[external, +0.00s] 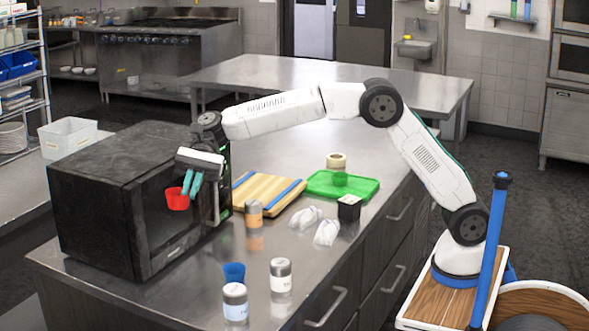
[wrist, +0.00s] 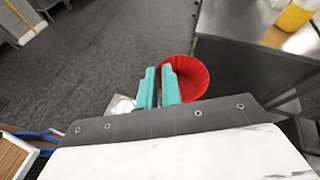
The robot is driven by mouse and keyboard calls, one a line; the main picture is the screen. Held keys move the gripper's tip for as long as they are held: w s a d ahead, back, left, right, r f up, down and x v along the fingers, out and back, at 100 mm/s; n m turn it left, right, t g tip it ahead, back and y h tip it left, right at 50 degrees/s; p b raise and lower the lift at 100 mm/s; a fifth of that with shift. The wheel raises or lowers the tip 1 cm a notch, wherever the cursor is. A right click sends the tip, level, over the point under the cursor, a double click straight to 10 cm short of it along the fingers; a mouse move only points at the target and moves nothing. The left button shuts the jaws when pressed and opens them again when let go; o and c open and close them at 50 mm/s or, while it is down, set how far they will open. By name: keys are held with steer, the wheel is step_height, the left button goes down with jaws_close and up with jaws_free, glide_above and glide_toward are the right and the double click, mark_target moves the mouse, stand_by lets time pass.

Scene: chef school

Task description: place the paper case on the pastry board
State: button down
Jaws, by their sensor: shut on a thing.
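The red fluted paper case (external: 177,199) is in my gripper (external: 190,190), held in the air in front of the dark microwave's door. In the wrist view the red case (wrist: 192,76) opens toward the camera, beside the tips of my teal fingers (wrist: 158,82). The fingers are shut on the case's wall; exactly how they grip it is partly hidden. The pastry board, which I take to be the wooden board with blue strips (external: 262,190), lies flat on the steel counter, right of the microwave and apart from the case. Its left end is partly hidden by the microwave and arm.
The microwave (external: 110,215) stands close to my gripper. A green tray (external: 350,187) lies right of the board.

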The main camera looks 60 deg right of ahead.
steer(key=w+d+m+t, duration=0.2)
steer(key=w+d+t, duration=0.15)
steer(key=d, duration=1.25)
steer(key=w+d+m+t, duration=0.2)
steer(key=w+d, duration=0.3)
steer(key=d, duration=1.1)
steer(key=s+d+m+t+h, duration=0.1)
steer(key=s+d+m+t, duration=0.3)
steer(key=d, duration=1.1)
steer(key=s+d+m+h, duration=0.1)
steer(key=s+d, duration=0.4)
steer(key=d, duration=0.9)
glide_above(267, 191)
steer(key=f, duration=2.1)
steer(key=shift+s+a+f, duration=0.15)
steer(key=shift+a+f, duration=0.05)
steer(key=shift+f, duration=0.15)
step_height(267, 191, down, 3)
steer(key=shift+f, duration=0.2)
steer(key=c, duration=1.6)
jaws_free()
steer(key=shift+o, duration=0.2)
steer(key=shift+d+r, duration=0.1)
